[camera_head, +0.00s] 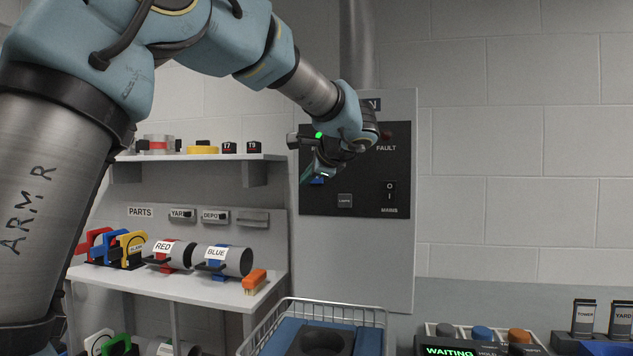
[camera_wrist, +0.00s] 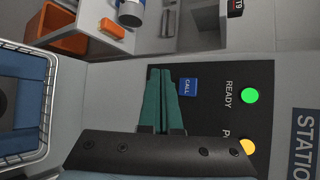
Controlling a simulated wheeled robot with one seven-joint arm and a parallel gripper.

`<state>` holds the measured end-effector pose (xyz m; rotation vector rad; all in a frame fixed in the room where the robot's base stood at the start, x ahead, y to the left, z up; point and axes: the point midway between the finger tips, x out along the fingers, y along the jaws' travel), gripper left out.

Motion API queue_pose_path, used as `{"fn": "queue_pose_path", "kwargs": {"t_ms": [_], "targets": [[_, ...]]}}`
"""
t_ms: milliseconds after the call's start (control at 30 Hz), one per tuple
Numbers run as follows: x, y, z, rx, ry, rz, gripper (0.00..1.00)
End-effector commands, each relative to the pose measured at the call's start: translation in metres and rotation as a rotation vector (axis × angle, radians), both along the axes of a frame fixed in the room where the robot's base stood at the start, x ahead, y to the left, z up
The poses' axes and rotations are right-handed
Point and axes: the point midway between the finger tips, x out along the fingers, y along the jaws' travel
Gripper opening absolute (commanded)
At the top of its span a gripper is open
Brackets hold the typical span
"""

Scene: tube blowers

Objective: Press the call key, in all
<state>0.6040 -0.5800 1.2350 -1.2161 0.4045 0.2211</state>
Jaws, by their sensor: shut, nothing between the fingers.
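The call key (camera_wrist: 188,87) is a small blue square marked CALL on the dark station panel (camera_wrist: 215,130). In the head view a bit of blue, the call key (camera_head: 317,181), shows just below my gripper (camera_head: 306,174). My gripper (camera_wrist: 160,72) has green fingers, shut together and empty. In the wrist view its tips lie beside the key, close to it in the picture. I cannot tell the gap in depth, and no contact shows. A green READY lamp (camera_wrist: 250,96) is lit, with an amber lamp (camera_wrist: 247,146) beside it.
The panel also has a FAULT lamp (camera_head: 387,135), a lamps key (camera_head: 345,200) and a MAINS switch (camera_head: 389,191). A shelf (camera_head: 205,290) with RED and BLUE tubes stands left. A wire basket (camera_head: 290,303) is below. A display (camera_head: 450,351) reads WAITING.

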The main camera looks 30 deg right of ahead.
Motion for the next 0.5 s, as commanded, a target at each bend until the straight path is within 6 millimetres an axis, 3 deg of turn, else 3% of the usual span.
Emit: {"fn": "queue_pose_path", "kwargs": {"t_ms": [333, 500], "targets": [[0.002, -0.001, 0.000, -0.001, 0.002, 0.001, 0.00], [0.013, -0.011, 0.002, 0.000, 0.004, 0.002, 0.00]]}}
